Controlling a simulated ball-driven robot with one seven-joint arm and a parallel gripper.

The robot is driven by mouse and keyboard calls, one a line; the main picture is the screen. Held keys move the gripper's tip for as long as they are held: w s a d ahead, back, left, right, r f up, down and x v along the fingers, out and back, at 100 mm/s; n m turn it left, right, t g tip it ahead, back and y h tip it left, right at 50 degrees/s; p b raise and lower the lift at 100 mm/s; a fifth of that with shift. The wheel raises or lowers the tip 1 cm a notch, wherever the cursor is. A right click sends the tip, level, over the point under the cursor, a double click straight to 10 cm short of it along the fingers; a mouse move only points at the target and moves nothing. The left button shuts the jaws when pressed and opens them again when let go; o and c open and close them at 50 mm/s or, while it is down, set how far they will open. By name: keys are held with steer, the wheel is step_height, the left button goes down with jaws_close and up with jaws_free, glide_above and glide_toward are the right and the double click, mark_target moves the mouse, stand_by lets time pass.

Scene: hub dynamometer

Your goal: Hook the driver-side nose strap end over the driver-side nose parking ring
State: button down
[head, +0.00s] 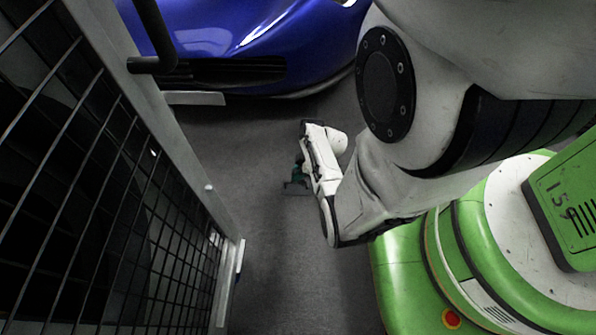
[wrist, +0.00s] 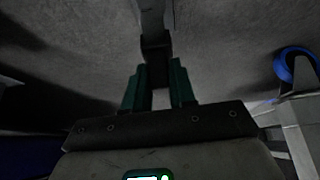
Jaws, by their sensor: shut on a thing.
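My gripper (wrist: 158,88) has green fingers and is shut on a dark strap end (wrist: 156,45) in the wrist view. A grey strap (wrist: 152,14) runs from it to the top edge of that view. How the lower part of the strap end sits between the fingers is hard to see. In the head view my gripper (head: 297,178) is low over the grey floor, in front of the blue car, and the strap end is too small to make out. A blue ring-like loop (wrist: 284,66) shows at the right of the wrist view, apart from my gripper; I cannot tell whether it is the parking ring.
The blue car's nose (head: 240,40) is at the top of the head view, with a dark opening low on it. A black mesh fence (head: 95,190) with a grey frame stands along the left. Grey floor (head: 285,265) is clear between fence and my base.

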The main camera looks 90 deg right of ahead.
steer(key=shift+f+b, duration=1.25)
steer(key=shift+f, duration=0.15)
steer(key=c, duration=0.8)
jaws_free()
steer(key=shift+c, duration=0.2)
steer(key=shift+r, duration=0.1)
steer(key=p+v, duration=0.6)
steer(key=v, duration=0.4)
steer(key=shift+s+r, duration=0.2)
steer(key=shift+r, duration=0.15)
